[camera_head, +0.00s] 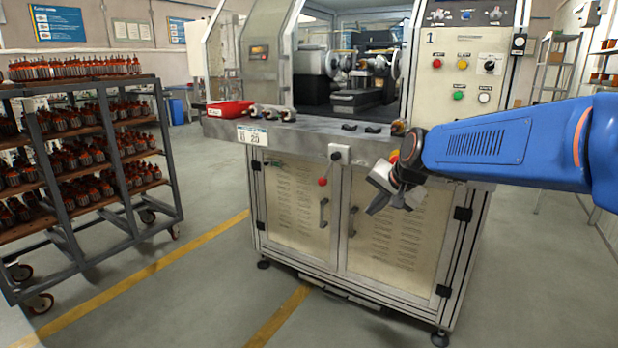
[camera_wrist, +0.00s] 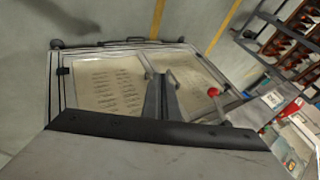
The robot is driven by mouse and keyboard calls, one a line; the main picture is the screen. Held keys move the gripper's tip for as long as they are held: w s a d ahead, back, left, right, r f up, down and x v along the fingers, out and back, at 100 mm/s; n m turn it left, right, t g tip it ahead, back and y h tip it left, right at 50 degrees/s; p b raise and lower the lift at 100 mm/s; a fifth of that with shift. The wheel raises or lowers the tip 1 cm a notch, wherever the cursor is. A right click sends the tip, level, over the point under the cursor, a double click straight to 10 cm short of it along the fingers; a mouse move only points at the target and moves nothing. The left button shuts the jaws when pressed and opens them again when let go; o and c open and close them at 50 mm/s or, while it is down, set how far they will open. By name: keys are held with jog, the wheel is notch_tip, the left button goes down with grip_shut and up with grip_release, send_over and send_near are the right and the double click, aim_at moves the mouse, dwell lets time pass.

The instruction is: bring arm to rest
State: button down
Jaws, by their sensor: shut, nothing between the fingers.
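My blue arm (camera_head: 500,142) reaches in from the right in the head view. My gripper (camera_head: 392,206) hangs at its end, in front of the upper part of the winding machine's right cabinet door (camera_head: 395,235). The gripper's fingers are shut with nothing held. In the wrist view the shut fingers (camera_wrist: 162,98) point toward the cabinet doors (camera_wrist: 110,88). In the head view the gripper overlaps the machine's front, and I cannot tell the exact gap between them.
The machine's front ledge (camera_head: 300,135) carries several small parts and a red tray (camera_head: 229,109). A red-knobbed lever (camera_head: 323,181) sticks out from the front. A rack (camera_head: 85,160) of armatures stands at left. The floor (camera_head: 200,285) between rack and machine is clear.

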jog(key=s+d+f+n+g, duration=0.1)
jog(key=s+d+f+n, duration=0.1)
jog(key=s, duration=0.9)
jog(key=s+d+f+n+h, duration=0.1)
jog(key=s+f, duration=0.4)
jog(key=s, duration=0.6)
jog(key=s+d+f+n+g+h, duration=0.1)
jog(key=s+d+f+n, duration=0.2)
jog(key=s, duration=0.8)
jog(key=shift+s+d+f+n+g, duration=0.3)
jog(key=shift+d+f+n, duration=0.1)
jog(key=shift+n, duration=0.1)
